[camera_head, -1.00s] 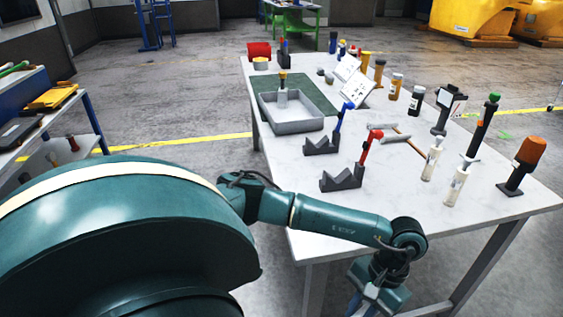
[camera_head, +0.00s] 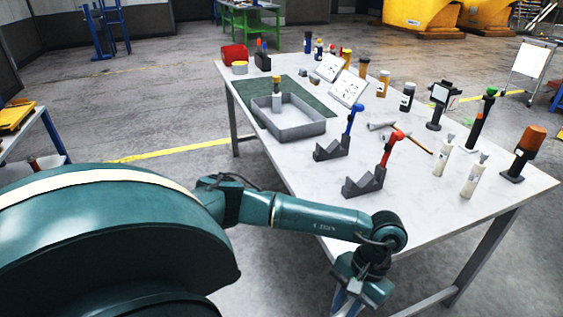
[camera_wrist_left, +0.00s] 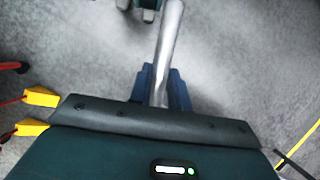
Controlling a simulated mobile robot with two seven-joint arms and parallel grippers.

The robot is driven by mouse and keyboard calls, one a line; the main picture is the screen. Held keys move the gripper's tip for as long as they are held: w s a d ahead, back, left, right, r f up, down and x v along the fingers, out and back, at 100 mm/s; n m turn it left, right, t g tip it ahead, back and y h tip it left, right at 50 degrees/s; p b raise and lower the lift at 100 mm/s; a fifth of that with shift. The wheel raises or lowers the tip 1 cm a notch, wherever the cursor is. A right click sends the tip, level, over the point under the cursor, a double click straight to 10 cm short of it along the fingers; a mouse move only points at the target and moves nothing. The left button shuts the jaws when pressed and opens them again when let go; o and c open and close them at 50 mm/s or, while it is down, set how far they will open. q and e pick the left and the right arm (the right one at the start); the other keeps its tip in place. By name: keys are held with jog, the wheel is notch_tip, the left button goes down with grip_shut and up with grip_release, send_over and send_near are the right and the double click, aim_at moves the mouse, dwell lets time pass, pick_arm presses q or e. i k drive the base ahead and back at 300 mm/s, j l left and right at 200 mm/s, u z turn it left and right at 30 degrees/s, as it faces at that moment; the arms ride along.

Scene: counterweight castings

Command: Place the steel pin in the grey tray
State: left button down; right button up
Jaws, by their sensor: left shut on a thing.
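The steel pin (camera_wrist_left: 169,45) is a plain silver rod in the left wrist view. My left gripper (camera_wrist_left: 161,88) is shut on it with its blue fingers, and the pin sticks out well past the fingertips. In the head view my left gripper (camera_head: 345,301) is at the bottom edge, in front of the table's near edge and partly cut off; the pin cannot be made out there. The grey tray (camera_head: 297,133) is a shallow open box on the table, partly on a green mat, far from the gripper. My right gripper is not in view.
The white table (camera_head: 400,215) holds a red-handled V-block (camera_head: 366,183) and a blue-handled one (camera_head: 333,149) between gripper and tray. A yellow-topped bottle (camera_head: 276,95) stands at the tray; whether inside is unclear. Several bottles and an orange lamp (camera_head: 530,138) stand at right.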

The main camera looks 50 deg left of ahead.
aim_at(286, 122)
jog(key=k+j+z, duration=0.1)
jog(key=j, duration=0.3)
jog(key=k+j, duration=0.1)
jog(key=j, duration=0.35)
jog(key=j+z, duration=0.1)
jog(key=j, duration=0.55)
jog(key=k+j+z, duration=0.1)
jog(key=j, duration=0.55)
jog(key=j+z, duration=0.1)
jog(key=j, duration=0.55)
jog(key=k+j+z, duration=0.1)
jog(key=j, duration=0.55)
jog(key=k, duration=0.05)
